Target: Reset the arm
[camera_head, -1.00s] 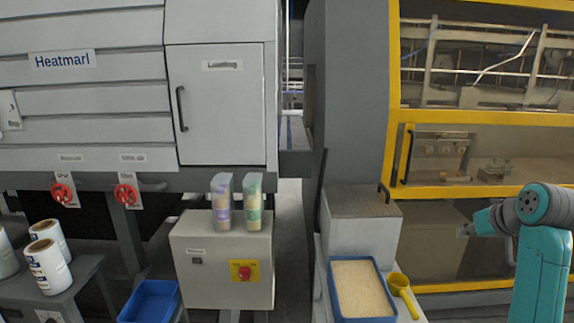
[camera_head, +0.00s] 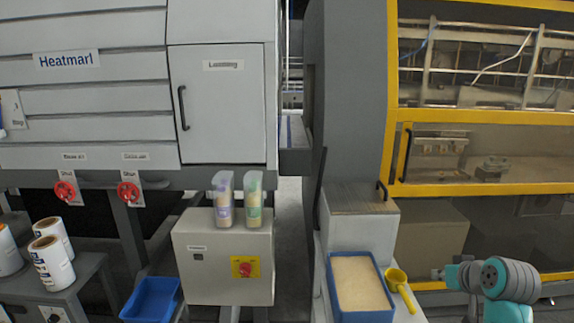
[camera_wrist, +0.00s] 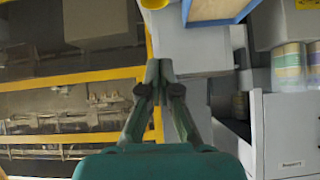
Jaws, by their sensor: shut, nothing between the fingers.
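My gripper (camera_head: 438,273) is at the right of the head view, beside the grey box and in front of the yellow-framed machine. It points left, with my teal arm folded behind it. In the wrist view my gripper (camera_wrist: 160,66) has its fingertips together, with nothing between them.
A blue bin of pale granules (camera_head: 388,317) and a yellow scoop (camera_head: 399,284) lie left of my gripper. The yellow-framed machine (camera_head: 480,190) stands behind it. A control box (camera_head: 215,284) with two bottles, a blue tray (camera_head: 152,300) and white rolls (camera_head: 52,262) are further left.

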